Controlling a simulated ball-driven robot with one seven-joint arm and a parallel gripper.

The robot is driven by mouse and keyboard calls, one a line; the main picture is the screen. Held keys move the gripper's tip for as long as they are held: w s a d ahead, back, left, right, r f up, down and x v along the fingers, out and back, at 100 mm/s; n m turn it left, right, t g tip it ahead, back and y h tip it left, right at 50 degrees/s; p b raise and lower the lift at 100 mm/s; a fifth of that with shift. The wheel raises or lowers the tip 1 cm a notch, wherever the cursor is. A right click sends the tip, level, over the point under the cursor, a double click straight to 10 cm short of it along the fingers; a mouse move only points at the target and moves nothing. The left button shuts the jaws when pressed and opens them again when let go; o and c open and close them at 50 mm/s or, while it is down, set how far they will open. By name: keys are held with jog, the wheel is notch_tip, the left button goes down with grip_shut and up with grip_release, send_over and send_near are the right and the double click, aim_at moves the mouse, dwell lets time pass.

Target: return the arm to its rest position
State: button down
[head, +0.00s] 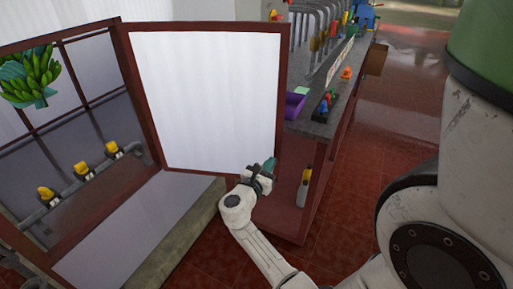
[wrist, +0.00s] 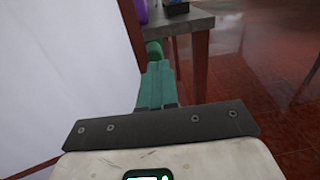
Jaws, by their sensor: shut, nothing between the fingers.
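My gripper (head: 270,163) is at the end of my white arm, in front of the lower right corner of a white door panel in the head view. In the wrist view its teal fingers (wrist: 154,52) are together and empty. They point away from the camera, toward the table's corner and leg. I cannot tell how far the fingers are from the door frame.
The red-framed door (head: 206,98) stands open beside my gripper. A grey-topped table (head: 318,127) holds coloured items and a purple box (head: 294,106). Green bananas (head: 30,75) hang at left, above yellow-handled valves (head: 81,169). Red tiled floor (head: 345,232) is open at right.

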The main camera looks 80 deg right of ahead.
jog(key=shift+a, duration=0.1)
jog(key=a+f+m+t+y, duration=0.2)
jog(key=a+m+y, duration=0.3)
jog(key=a, duration=0.7)
jog(key=s+a+f+m+t+y, duration=0.1)
jog(key=a+f+m+y, duration=0.3)
jog(key=a, duration=0.8)
jog(key=s+a+f+m+t+y, duration=0.1)
jog(key=a+f+m+t+y, duration=0.2)
jog(key=a, duration=0.9)
jog(key=m+y, duration=0.3)
jog(key=y, duration=0.2)
jog(key=shift+a+f, duration=0.15)
jog(key=shift+a, duration=0.1)
jog(key=shift+s+d, duration=0.1)
